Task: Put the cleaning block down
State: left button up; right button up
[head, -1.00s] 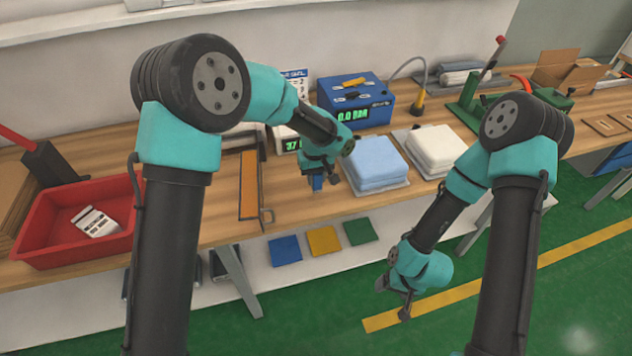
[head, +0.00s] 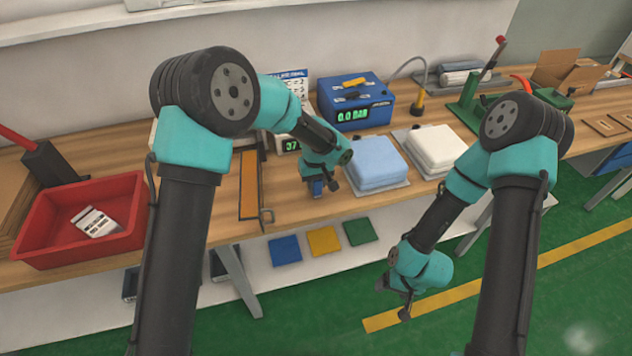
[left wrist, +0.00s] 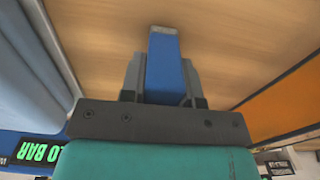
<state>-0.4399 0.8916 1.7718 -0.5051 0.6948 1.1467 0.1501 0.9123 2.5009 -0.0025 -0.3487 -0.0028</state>
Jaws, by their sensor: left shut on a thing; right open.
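The cleaning block is blue with a pale grey end; in the left wrist view the block (left wrist: 166,68) sits between the fingers of my left gripper (left wrist: 163,80). In the head view my left gripper (head: 318,187) is shut on the block, low over the table just left of the light-blue mattress (head: 376,165). Whether the block touches the table cannot be told. My right gripper (head: 393,294) is open and empty, hanging in front of the table above the green floor.
A white mattress (head: 435,148) lies right of the light-blue one. A blue gauge box (head: 357,103) stands behind them. An orange strip frame (head: 249,185) lies to the left, beyond bare wood. A red bin (head: 72,250) holds a white item. Blue, yellow and green squares (head: 322,240) lie below.

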pick_arm(q)
jog(key=shift+f, duration=0.15)
jog(key=o, duration=1)
notch_tip(320, 180, up, 12)
jog(key=shift+r, duration=0.15)
jog(key=shift+a, duration=0.1)
dwell(0.4)
